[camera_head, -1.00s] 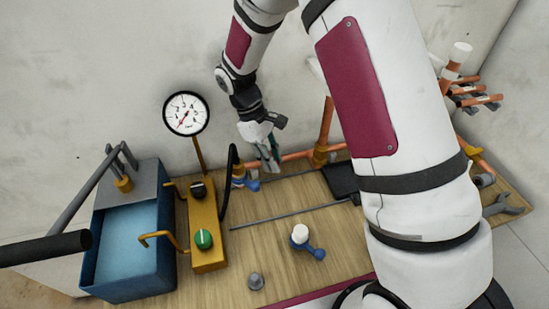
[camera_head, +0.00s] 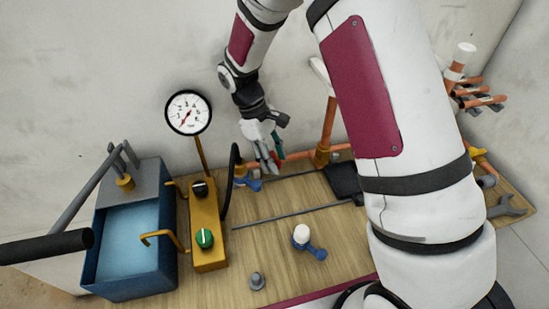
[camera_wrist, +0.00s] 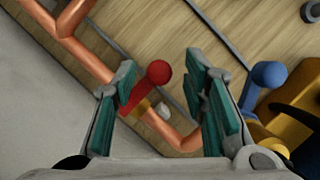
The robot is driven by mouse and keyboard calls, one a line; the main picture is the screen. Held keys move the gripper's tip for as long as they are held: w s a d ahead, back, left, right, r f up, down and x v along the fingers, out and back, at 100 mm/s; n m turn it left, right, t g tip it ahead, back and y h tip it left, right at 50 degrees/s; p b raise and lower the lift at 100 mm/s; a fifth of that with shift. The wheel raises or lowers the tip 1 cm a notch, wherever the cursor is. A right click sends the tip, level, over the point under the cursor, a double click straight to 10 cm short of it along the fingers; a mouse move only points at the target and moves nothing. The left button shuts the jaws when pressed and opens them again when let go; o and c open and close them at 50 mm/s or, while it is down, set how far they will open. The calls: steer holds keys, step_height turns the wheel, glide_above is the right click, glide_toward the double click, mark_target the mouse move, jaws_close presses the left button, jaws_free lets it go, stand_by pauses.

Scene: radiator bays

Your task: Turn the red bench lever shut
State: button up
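The red lever (camera_wrist: 157,75) has a round knob. In the wrist view its arm slants down-left from the knob to a brass valve body on a copper pipe (camera_wrist: 95,62), across the pipe's line. My gripper (camera_wrist: 162,106) is open, with green pads. The lever shows between the two fingers, its lower end close to the left finger; I cannot tell whether they touch. In the head view my gripper (camera_head: 267,160) is at the back of the bench, with a bit of red between its fingers.
A blue lever (camera_wrist: 269,75) sits just right of my right finger. The yellow manifold (camera_head: 207,232), pressure gauge (camera_head: 188,112) and blue tank (camera_head: 133,245) stand at left. Another blue lever with a white cap (camera_head: 308,243) is on the open bench.

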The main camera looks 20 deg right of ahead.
step_height(320, 180, up, 10)
steer(key=shift+f, duration=0.2)
stand_by(0.5)
steer(key=s+d+r+m+t+y, duration=0.2)
steer(key=s+d+r+m+t, duration=0.2)
steer(key=s+r, duration=0.7)
steer(key=s+d+r+m+t+y, duration=0.1)
steer(key=s+r+m+t, duration=0.3)
steer(key=s, duration=0.7)
steer(key=shift+d+r+m, duration=0.4)
steer(key=shift+d+r, duration=0.1)
steer(key=shift+r, duration=0.3)
steer(key=shift+o, duration=0.5)
